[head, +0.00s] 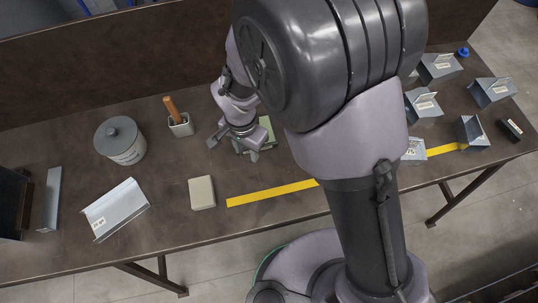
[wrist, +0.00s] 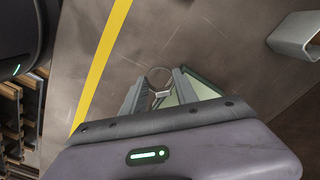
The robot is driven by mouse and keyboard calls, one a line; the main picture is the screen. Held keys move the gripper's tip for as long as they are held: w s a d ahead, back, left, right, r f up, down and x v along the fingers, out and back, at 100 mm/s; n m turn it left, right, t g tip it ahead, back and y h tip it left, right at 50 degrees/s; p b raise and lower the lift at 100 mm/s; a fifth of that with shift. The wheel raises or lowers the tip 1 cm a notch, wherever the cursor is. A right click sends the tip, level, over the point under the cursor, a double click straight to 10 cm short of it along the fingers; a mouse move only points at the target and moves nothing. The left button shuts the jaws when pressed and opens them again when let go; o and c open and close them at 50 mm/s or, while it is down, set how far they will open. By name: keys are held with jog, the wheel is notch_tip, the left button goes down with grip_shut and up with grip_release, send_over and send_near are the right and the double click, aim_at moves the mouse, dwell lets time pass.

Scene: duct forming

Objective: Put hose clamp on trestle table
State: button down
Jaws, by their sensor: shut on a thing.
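The hose clamp (wrist: 158,73), a thin metal ring with a small pale block, is between the fingertips of my gripper (wrist: 160,92) in the wrist view. The fingers are shut on its block end and the ring sticks out beyond them. In the head view my gripper (head: 236,148) is low over the middle of the brown trestle table (head: 80,165), and I cannot make out the clamp there. Whether the clamp touches the table top is unclear.
A green-edged thing (wrist: 203,86) lies close beside my gripper. A square holder (head: 181,125) with a wooden handle, a lidded grey tin (head: 121,140) and a beige block (head: 202,192) stand to the left. A yellow stripe (head: 270,193) runs along the front. Bent metal pieces (head: 440,68) crowd the right.

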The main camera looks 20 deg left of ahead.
jog(key=b, duration=0.2)
send_over(286, 165)
jog(key=shift+s+a+f, duration=0.1)
jog(key=shift+a+f, duration=0.15)
jog(key=shift+f, duration=0.3)
jog(key=shift+d+f, duration=0.15)
jog(key=shift+d, duration=0.15)
jog(key=shift+f+b, duration=1.05)
jog(key=shift+f, duration=0.7)
jog(key=c, duration=0.9)
grip_release()
jog(key=shift+c, duration=0.2)
jog(key=d+r+t+y+p, duration=0.1)
jog(key=d+r+p, duration=0.2)
jog(key=r, duration=0.8)
jog(key=d+r+t+p, duration=0.15)
jog(key=d+r, duration=0.25)
jog(key=r, duration=0.7)
jog(key=s+d+r+m+t+y, duration=0.1)
jog(key=s+d+r+t, duration=0.2)
jog(key=s+d+r, duration=0.4)
notch_tip(286, 165, up, 3)
jog(key=shift+d+r+m+p, duration=0.1)
jog(key=shift+d+m+p, duration=0.25)
jog(key=shift+d, duration=0.6)
